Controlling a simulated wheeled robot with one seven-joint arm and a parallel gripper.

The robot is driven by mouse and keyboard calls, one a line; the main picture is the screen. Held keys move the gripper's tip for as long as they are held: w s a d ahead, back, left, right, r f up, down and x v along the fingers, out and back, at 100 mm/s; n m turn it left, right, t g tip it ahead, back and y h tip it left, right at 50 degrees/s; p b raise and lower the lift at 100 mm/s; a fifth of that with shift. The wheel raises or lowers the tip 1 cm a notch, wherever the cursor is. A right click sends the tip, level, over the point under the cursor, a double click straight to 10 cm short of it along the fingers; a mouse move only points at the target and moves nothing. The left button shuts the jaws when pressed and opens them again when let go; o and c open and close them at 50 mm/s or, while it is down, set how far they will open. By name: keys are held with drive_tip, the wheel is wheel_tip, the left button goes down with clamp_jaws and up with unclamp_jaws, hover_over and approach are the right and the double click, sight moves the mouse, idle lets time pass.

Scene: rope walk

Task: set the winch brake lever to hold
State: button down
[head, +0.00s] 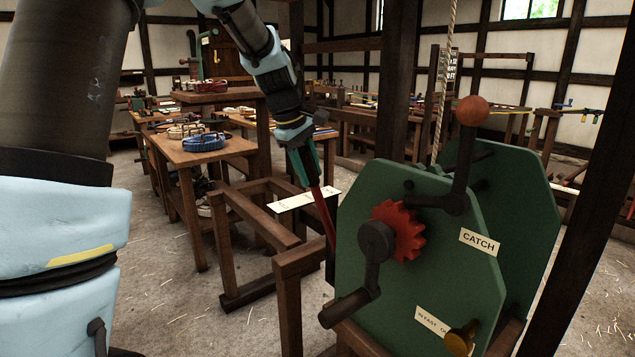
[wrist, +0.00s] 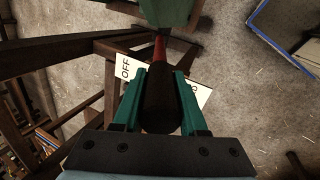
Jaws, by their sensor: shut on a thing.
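The winch brake lever has a red shaft (head: 328,218) rising at the left side of the green winch (head: 375,185). My gripper (head: 309,172) is shut on the upper end of this lever. In the wrist view, the teal fingers (wrist: 159,76) close on either side of its dark grip (wrist: 161,105), and the red shaft (wrist: 160,48) runs on beyond. A white label plate (head: 303,200) lies behind the lever. In the wrist view, OFF is readable on the plate (wrist: 125,69) left of the lever. The lettering on the right is mostly hidden by my finger.
The winch carries a red toothed wheel (head: 405,232), a crank (head: 352,300), a ball-topped lever (head: 470,130) and a CATCH label (head: 478,242). A dark post (head: 397,80) and hanging rope (head: 442,85) stand behind. A table with blue rope (head: 202,143) is at left.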

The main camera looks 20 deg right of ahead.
drive_tip(key=s+a+f+t+h+b, duration=0.1)
drive_tip(key=a+f+h+b, duration=0.3)
drive_tip(key=a+b, duration=0.4)
drive_tip(key=s+f+b, duration=0.1)
drive_tip(key=b, duration=0.5)
drive_tip(key=shift+s+a+f, duration=0.2)
drive_tip(key=shift+a+f, duration=0.05)
drive_tip(key=shift+a, duration=0.15)
drive_tip(key=shift+a+f+b, duration=0.1)
drive_tip(key=shift+f+b, duration=0.05)
drive_tip(key=shift+b, duration=0.15)
drive_tip(key=shift+c, duration=2.2)
unclamp_jaws()
drive_tip(key=shift+r, duration=0.25)
drive_tip(key=p+v, duration=0.1)
drive_tip(key=v, duration=0.9)
drive_tip(key=shift+s+a, duration=0.15)
drive_tip(key=shift+a, duration=0.1)
drive_tip(key=shift+r, duration=0.15)
